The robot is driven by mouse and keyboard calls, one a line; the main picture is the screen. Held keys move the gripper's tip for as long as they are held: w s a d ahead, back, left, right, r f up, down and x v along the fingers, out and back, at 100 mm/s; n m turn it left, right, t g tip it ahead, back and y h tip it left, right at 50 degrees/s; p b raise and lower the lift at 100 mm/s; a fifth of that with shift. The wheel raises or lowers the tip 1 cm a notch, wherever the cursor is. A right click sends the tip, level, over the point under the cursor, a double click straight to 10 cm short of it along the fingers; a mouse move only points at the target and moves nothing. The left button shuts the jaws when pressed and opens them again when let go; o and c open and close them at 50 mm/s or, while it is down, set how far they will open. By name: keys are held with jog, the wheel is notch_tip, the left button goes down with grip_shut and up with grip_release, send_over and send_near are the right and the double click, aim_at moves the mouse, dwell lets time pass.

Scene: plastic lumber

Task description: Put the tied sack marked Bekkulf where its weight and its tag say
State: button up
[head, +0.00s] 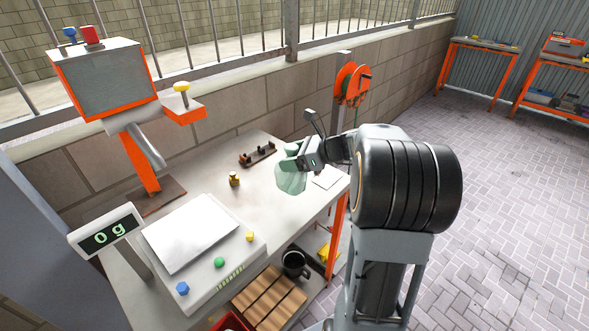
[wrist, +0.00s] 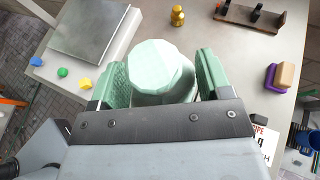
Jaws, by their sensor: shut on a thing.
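A pale mint-green lump (head: 290,182), seemingly the sack, hangs in my gripper (head: 296,160) above the right part of the grey bench. In the wrist view the lump (wrist: 160,62) sits between the two green jaw pads, touching or very near both. Its name, tie and tag do not show. The scale (head: 190,235) stands at the left of the bench with a bare plate, and its display (head: 106,234) reads 0 g. The scale plate also shows at upper left in the wrist view (wrist: 92,28).
A brass weight (head: 234,179) and a dark rack (head: 258,155) stand on the bench. A white printed card (head: 327,177) lies near its right end. A tan and purple block (wrist: 283,77) shows in the wrist view. A dark mug (head: 295,263) and wooden slats (head: 268,300) sit lower, in front.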

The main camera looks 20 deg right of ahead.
jog(key=shift+w+d+f, duration=0.4)
jog(key=shift+w+f, duration=0.1)
jog(key=shift+f, duration=0.3)
jog(key=shift+w+d+f, duration=0.4)
jog(key=shift+w+f, duration=0.1)
jog(key=shift+f, duration=1.8)
grip_shut()
jog(key=o, duration=1.8)
grip_release()
jog(key=shift+f, duration=0.1)
jog(key=shift+o, duration=0.2)
jog(key=shift+d, duration=0.1)
